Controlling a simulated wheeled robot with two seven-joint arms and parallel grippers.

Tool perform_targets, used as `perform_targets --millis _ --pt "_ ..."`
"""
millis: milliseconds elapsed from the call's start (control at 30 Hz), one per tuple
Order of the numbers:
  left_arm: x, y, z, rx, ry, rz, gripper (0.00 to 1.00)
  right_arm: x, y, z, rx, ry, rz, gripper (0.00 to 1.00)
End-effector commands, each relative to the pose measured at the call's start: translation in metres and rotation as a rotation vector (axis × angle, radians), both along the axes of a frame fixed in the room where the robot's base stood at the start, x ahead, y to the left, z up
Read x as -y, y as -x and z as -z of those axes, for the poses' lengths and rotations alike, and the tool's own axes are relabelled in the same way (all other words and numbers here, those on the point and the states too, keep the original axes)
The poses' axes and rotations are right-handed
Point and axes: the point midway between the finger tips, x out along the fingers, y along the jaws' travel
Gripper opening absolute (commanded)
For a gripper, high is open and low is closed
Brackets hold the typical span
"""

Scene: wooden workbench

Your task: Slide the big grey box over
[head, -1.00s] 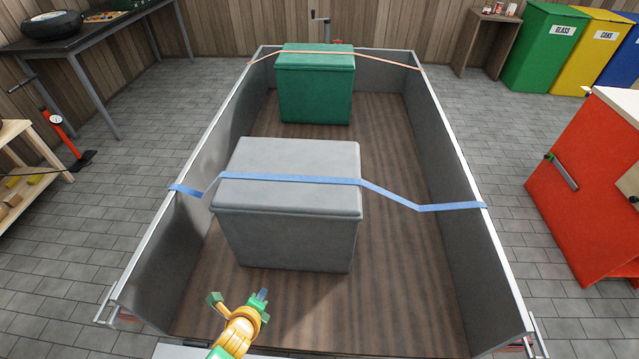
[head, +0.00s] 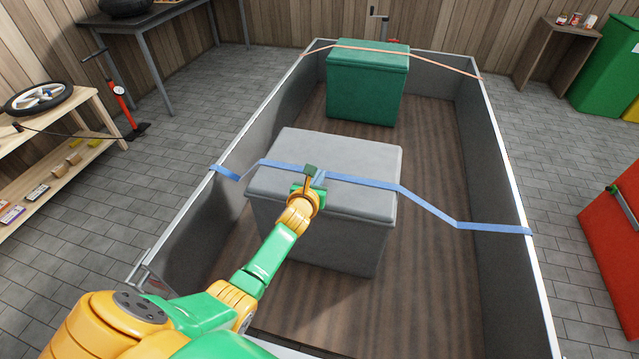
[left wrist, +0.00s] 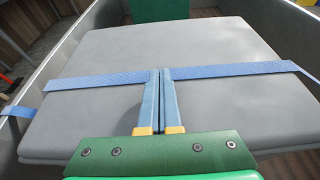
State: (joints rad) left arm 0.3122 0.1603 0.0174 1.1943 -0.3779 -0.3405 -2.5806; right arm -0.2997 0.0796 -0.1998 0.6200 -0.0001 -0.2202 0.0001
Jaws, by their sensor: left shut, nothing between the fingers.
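The big grey box (head: 340,225) stands in the trailer (head: 520,190), nearer its left wall than its right. A blue strap (head: 365,182) runs from wall to wall across the lid and slopes down to the right wall. My left gripper (head: 318,177) is over the front part of the lid, at the strap. In the left wrist view its fingers (left wrist: 161,78) are closed together, with strap showing on both sides and nothing between them. I cannot tell whether the tips touch the strap or lid. My right gripper is not in view.
A green box (head: 367,85) stands at the trailer's far end under an orange strap (head: 405,54). Bare trailer floor (head: 430,150) lies right of the grey box and between the boxes. A shelf (head: 60,160) is left and a red cabinet (head: 612,225) right, both outside the trailer.

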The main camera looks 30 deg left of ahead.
Motion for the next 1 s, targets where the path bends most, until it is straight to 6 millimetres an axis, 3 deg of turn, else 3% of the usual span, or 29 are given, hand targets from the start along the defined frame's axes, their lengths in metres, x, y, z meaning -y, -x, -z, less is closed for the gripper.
perform_targets --millis 133,533,633,800,1000 --pt "0.000 0.001 0.016 0.000 -0.001 0.001 0.00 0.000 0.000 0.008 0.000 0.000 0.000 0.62" --pt "0.001 0.005 0.018 -0.008 0.003 0.000 0.00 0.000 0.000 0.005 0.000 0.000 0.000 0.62" --pt "0.005 0.020 0.016 -0.011 0.004 -0.001 0.00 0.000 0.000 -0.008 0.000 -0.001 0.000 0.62" --pt "0.017 0.063 0.017 -0.013 0.004 -0.002 0.00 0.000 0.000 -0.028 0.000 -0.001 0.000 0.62" --pt "0.016 0.063 0.023 -0.014 0.003 -0.003 0.00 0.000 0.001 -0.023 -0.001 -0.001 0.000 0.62"
